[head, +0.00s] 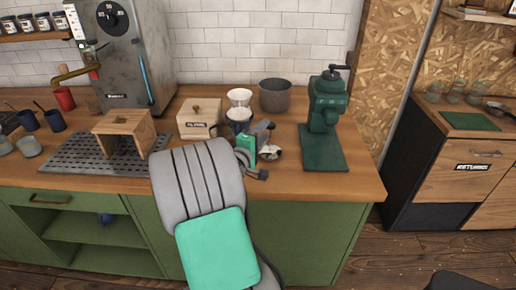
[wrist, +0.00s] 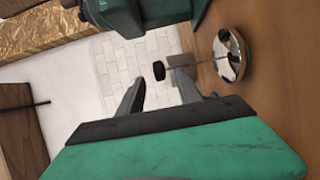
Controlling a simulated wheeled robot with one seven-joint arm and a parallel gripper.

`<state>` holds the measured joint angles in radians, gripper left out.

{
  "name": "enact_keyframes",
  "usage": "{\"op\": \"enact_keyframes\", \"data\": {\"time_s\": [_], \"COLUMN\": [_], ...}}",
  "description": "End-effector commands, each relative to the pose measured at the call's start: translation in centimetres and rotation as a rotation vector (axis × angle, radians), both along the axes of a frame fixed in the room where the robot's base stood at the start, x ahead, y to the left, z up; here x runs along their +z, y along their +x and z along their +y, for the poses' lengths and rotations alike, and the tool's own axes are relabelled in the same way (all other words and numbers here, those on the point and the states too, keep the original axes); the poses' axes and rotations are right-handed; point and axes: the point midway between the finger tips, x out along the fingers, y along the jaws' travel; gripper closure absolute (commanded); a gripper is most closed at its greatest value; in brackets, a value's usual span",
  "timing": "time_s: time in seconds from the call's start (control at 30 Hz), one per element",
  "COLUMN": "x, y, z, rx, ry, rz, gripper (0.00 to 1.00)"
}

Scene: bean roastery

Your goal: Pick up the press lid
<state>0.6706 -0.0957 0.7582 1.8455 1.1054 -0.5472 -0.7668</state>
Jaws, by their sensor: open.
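The press lid (wrist: 231,55) is a shiny round metal disc at the upper right of the wrist view. A thin rod runs from it to a small black knob (wrist: 158,70). In the head view the lid (head: 275,154) shows partly on the counter, just right of my gripper (head: 262,152). My gripper (wrist: 156,78) is open, with its fingers low over the counter. The knob appears between the fingertips in the wrist view; I cannot tell how deep it sits between them. I see no contact.
A green grinder (head: 325,115) stands close to the right. A wooden box (head: 200,118), a white dripper (head: 239,98) and a dark pot (head: 275,95) stand behind. A wooden stand (head: 124,130) is on the left. The counter's front right (head: 350,185) is clear.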

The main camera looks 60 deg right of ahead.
Motion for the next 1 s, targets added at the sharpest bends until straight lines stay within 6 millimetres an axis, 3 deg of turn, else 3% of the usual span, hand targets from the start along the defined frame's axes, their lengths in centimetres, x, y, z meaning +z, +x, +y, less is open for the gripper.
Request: {"op": "enact_keyframes", "data": {"time_s": [0.43, 0.67, 1.0], "x": [0.0, -0.1, -0.1], "y": [-0.2, 0.1, 0.1], "z": [-7.0, -7.4, -7.4], "rx": [-0.005, 0.0, 0.0], "ry": [-0.001, -0.001, -0.001], "rz": [-0.001, -0.001, -0.001], "gripper": [0.58, 0.58, 0.84]}}
